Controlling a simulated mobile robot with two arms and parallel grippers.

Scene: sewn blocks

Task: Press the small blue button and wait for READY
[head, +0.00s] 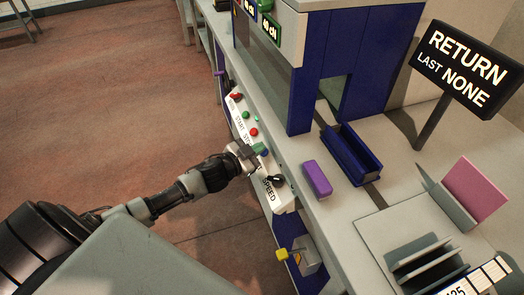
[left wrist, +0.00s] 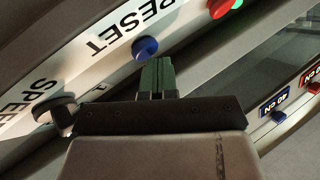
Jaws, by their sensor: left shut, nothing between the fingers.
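The small blue button (left wrist: 145,47) is on the white panel next to the word RESET in the left wrist view. My left gripper (head: 259,149) is at the panel in the head view, shut with nothing in it. In the left wrist view its green fingertips (left wrist: 157,64) are just right of and below the blue button; I cannot tell whether they touch it. In the head view the gripper partly covers that part of the panel. The dark sign (head: 463,66) reads RETURN, LAST NONE. My right gripper is out of view.
A black knob (left wrist: 54,115) sits by the word SPEED on the same panel. Red button (left wrist: 219,8) and green ones are further along. A purple block (head: 317,179) lies on the bench near a blue tray (head: 352,152). A yellow-handled part (head: 290,253) sticks out below.

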